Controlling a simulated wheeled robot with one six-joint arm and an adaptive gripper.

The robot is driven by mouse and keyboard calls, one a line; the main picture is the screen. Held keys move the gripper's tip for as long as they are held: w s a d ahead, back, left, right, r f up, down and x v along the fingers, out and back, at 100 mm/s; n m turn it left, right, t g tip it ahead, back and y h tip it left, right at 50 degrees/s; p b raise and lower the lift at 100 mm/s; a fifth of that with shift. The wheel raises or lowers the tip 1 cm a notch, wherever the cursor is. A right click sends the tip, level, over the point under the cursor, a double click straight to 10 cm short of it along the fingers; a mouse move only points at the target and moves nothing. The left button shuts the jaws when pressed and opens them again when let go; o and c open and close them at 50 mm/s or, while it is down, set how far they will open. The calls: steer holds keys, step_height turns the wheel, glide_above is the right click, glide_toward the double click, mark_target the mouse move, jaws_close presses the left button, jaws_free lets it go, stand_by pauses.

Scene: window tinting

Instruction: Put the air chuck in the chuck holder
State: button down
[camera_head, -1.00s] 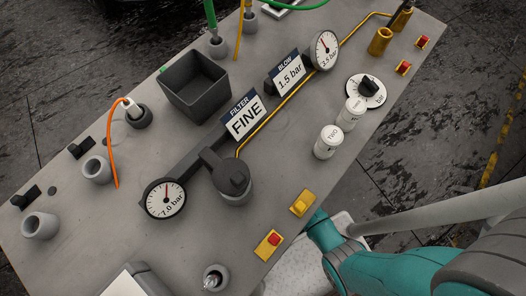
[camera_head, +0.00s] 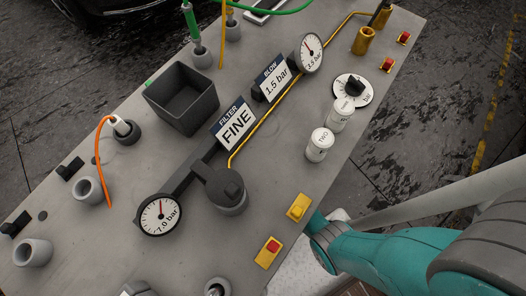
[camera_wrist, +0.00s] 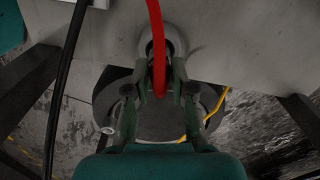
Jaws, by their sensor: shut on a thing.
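In the wrist view my gripper (camera_wrist: 158,72) has its two fingers closed in around a curved red hose (camera_wrist: 154,28). I take the held thing to be the air chuck at the end of this hose, but its body is mostly hidden by the fingers. A pale grey round cup (camera_wrist: 176,38) with a dark opening shows just beyond the fingertips, behind the hose. I cannot tell whether it is the chuck holder or whether the held thing touches it. My gripper is outside the head view, where only my arm shows at the lower right.
Grey cups (camera_head: 88,192) (camera_head: 33,253) stand at the bench's left. A dark bin (camera_head: 181,97), a FINE sign (camera_head: 236,122), a gauge (camera_head: 160,215) and white knobs (camera_head: 319,145) fill the middle. A black cable (camera_wrist: 67,85) hangs left in the wrist view.

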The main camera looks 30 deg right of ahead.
steer(key=shift+f, duration=0.1)
steer(key=c, duration=1)
jaws_free()
step_height(320, 180, up, 12)
steer(key=shift+r, duration=0.1)
steer(key=shift+s, duration=0.1)
